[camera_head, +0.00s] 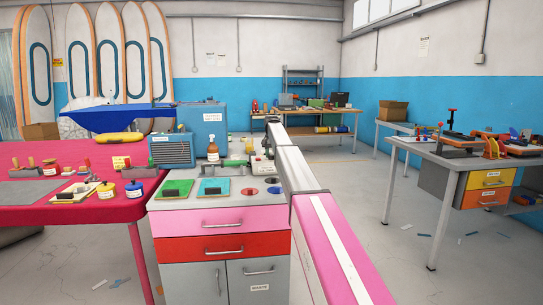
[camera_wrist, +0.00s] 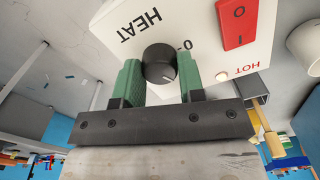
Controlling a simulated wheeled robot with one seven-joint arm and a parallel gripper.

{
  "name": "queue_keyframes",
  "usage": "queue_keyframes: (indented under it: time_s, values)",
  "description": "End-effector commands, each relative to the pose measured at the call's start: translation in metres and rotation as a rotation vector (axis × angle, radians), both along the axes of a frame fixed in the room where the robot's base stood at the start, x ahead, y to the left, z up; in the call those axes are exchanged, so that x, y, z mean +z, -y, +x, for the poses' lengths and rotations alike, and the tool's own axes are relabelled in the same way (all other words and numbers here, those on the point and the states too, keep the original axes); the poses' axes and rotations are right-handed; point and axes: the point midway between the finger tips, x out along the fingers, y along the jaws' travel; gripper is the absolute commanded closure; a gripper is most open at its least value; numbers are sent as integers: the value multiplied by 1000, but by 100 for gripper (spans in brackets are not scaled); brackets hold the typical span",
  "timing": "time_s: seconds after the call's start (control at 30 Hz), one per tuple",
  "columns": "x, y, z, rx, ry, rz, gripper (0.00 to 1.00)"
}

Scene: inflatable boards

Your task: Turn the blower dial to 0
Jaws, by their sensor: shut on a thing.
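The dial (camera_wrist: 156,56) is a round black knob with a short white pointer line, on a white box (camera_wrist: 110,22) marked HEAT, in the wrist view. Its pointer is toward the lower right of the knob; a printed 0 with a tick mark lies at the knob's upper right, apart from the pointer. My gripper (camera_wrist: 160,68) has its two green fingers on either side of the knob and is shut on it. The same box has a red O/I switch (camera_wrist: 238,22) and a HOT label. In the head view my arm hides most of this spot.
A pink table (camera_head: 75,208) adjoins on the left. Open floor separates my arm from the right workbench (camera_head: 452,160).

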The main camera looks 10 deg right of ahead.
Motion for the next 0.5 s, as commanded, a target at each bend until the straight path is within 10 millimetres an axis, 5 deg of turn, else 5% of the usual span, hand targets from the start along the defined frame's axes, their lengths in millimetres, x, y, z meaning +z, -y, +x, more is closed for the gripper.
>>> queue_keyframes:
  time_s: [0.5]
  values:
    - [0,0,0,491,0,0,87]
